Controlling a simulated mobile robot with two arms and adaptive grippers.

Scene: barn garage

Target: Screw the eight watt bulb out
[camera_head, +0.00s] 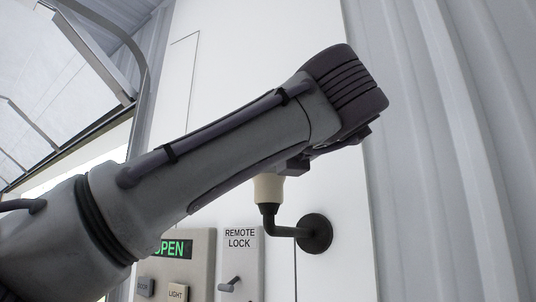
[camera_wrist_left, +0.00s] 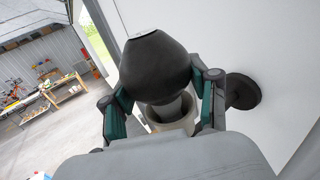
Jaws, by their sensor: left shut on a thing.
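The bulb (camera_wrist_left: 155,65) is a dark, rounded shape in the left wrist view, with a grey neck below it. My left gripper (camera_wrist_left: 162,104) is shut on it, with one green-padded finger on each side. The neck meets the cream socket (camera_wrist_left: 172,126); I cannot tell how deep it sits. In the head view the cream socket (camera_head: 268,188) stands upright on a dark bent arm fixed to a round wall plate (camera_head: 314,233). There my left gripper (camera_head: 298,165) is right above the socket, and my wrist hides the bulb. My right gripper is not in view.
Below my arm in the head view are a panel with a green OPEN sign (camera_head: 172,248) and a REMOTE LOCK switch plate (camera_head: 240,262). The white wall is close behind the lamp. In the wrist view a workbench (camera_wrist_left: 68,92) stands far off across open floor.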

